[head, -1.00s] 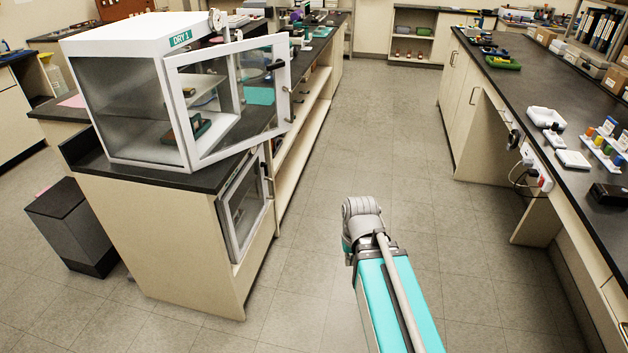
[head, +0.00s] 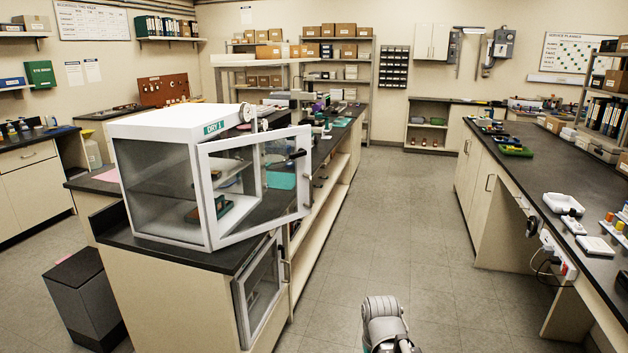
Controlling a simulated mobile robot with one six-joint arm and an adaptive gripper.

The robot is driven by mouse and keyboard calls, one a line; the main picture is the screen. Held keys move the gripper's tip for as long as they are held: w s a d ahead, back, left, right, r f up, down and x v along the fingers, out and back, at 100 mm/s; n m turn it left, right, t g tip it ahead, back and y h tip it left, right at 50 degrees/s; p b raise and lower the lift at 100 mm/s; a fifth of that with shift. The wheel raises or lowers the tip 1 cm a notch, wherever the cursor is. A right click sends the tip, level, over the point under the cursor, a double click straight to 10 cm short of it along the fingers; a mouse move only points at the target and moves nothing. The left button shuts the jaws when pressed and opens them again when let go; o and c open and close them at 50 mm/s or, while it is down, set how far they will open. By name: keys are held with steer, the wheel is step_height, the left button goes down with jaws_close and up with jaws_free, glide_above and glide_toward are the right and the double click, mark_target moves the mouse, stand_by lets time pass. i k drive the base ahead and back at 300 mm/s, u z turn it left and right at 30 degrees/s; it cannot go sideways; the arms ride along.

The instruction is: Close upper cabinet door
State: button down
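The upper cabinet is a white box with clear sides labelled DRY 1 (head: 165,120), on the near end of the left bench. Its glazed, white-framed door (head: 207,205) stands wide open, swung out to the right over the bench edge. The door's handle (head: 306,181) is on its far right side. Shelves and a small green and brown item (head: 210,210) show inside. A lower glazed door (head: 240,303) sits in the bench below; I cannot tell whether it is fully shut. My gripper is not in view; only a grey joint of my arm shows at the bottom.
The floor aisle (head: 385,210) between the left bench and the right bench (head: 545,185) is clear. A dark grey bin (head: 85,300) stands left of the cabinet's bench. Shelves with boxes (head: 335,50) and a small white wall cabinet (head: 433,42) are at the back.

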mark_target(301, 133)
steer(key=k, duration=1.2)
steer(key=z, duration=0.45)
steer(key=i, duration=0.85)
steer(key=z, duration=0.25)
steer(key=i, duration=1.25)
steer(key=u, duration=0.75)
